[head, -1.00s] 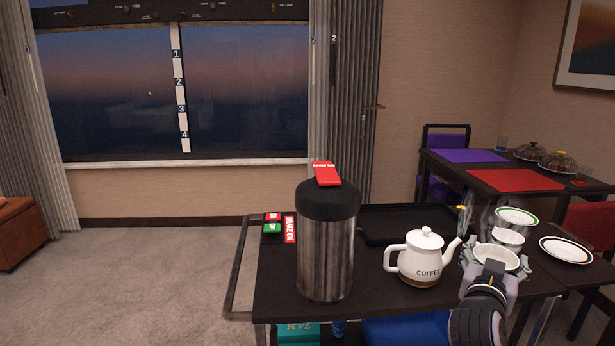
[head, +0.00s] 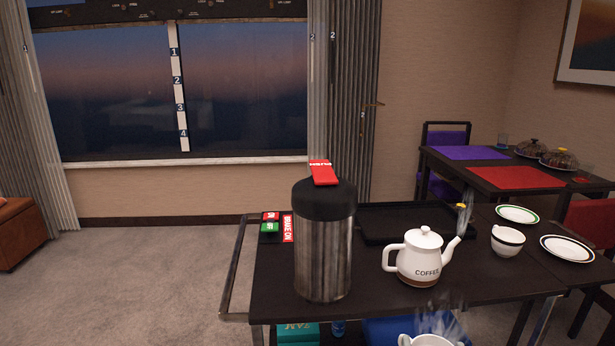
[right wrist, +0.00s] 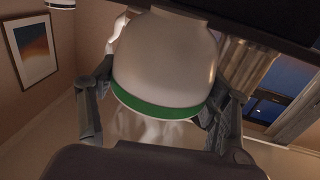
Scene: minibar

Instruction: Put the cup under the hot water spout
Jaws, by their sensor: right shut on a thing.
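A steel flask (head: 323,250) with a black lid and a red press tab (head: 323,174) stands upright on the dark cart. Its spout cannot be made out from this side. A white cup (head: 428,340) shows at the bottom edge of the head view, mostly cut off, with steam above it. In the right wrist view the cup (right wrist: 168,55) has a green band and sits between the two fingers of my right gripper (right wrist: 158,95), which is shut on it. The right gripper is below the head view. My left gripper is not in view.
A white coffee pot (head: 420,260) stands right of the flask. A black tray (head: 385,222) lies behind. A second white cup (head: 508,240) and two plates (head: 567,249) (head: 517,214) stand at the right. The cart top in front of the pot is clear.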

